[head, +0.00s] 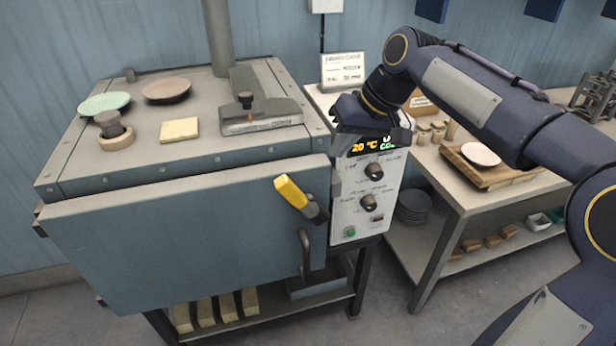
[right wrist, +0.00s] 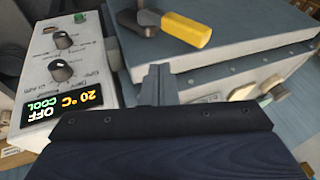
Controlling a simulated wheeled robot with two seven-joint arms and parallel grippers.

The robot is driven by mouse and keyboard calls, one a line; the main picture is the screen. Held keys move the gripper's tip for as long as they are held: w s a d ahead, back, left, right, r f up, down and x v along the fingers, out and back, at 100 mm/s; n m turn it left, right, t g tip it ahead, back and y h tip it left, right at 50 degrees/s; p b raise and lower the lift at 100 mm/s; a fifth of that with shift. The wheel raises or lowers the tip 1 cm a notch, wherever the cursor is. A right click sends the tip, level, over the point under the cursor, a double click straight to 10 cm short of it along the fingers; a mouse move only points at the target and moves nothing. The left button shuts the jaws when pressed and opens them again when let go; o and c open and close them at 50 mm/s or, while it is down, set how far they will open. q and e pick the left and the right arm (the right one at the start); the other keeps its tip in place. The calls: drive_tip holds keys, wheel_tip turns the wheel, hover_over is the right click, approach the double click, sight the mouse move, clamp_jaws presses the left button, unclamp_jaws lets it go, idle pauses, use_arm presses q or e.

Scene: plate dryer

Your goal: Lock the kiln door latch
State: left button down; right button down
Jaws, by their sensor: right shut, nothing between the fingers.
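The kiln (head: 190,205) has a blue-grey front door with a latch near its right edge. The latch has a yellow handle (head: 290,192) tilted up and to the left from a dark pivot. It also shows in the right wrist view as a yellow grip (right wrist: 186,29) on a dark pivot. My right gripper (head: 370,118) is above the control panel, behind and to the right of the latch and apart from it. Its shut, empty fingers show in the right wrist view (right wrist: 155,84). My left gripper is out of view.
The control panel (head: 368,195) reads 20 °C and stands right of the door. A curved door handle (head: 305,250) hangs below the latch. Plates and a tile lie on the kiln top. A table (head: 440,170) with a board and dishes stands at right.

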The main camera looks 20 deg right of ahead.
approach(299, 190)
wheel_tip(299, 190, down, 4)
drive_tip(key=w+d, duration=0.2)
drive_tip(key=a, duration=0.1)
drive_tip(key=a+p, duration=0.1)
drive_tip(key=shift+w+a+f, duration=0.1)
drive_tip(key=shift+a+f, duration=0.65)
drive_tip(key=shift+a, duration=0.1)
